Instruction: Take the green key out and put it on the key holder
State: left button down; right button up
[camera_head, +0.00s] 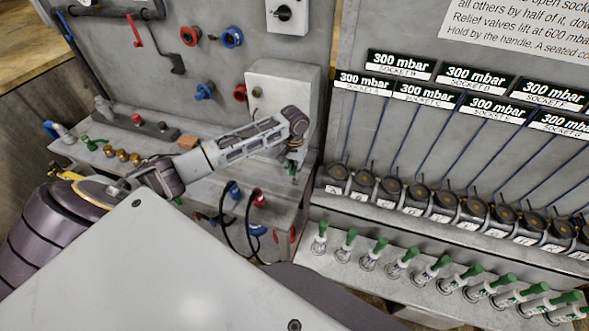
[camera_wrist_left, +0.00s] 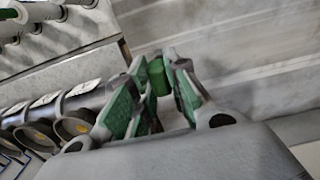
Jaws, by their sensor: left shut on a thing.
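My left gripper (camera_head: 294,166) is at the right end of the left bench, below a grey box on the wall panel. In the left wrist view its fingers (camera_wrist_left: 157,92) are shut on a green key (camera_wrist_left: 157,76), whose green end shows between the pads. The rest of that key is hidden by the fingers. Several green-handled keys (camera_head: 402,262) stand upright in a row on the shelf at the lower right. Another green-handled piece (camera_head: 92,143) lies on the left bench. I cannot tell for sure which part is the key holder. My right gripper is not in view.
Dark round gauges (camera_head: 415,193) line a ledge above the row of keys, under 300 mbar labels. The grey box (camera_head: 283,85) juts out close to my left wrist. Black hoses (camera_head: 249,225) hang below the bench. Brass knobs (camera_head: 121,155) stand at the left.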

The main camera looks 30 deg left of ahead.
pick_arm(q)
jog(key=shift+f, duration=1.7)
dwell(2.4)
jog(key=c, duration=1.3)
grip_release()
jog(key=shift+r, duration=0.15)
jog(key=shift+c, duration=0.3)
jog(key=shift+r, duration=3.4)
jog(key=shift+f, duration=0.1)
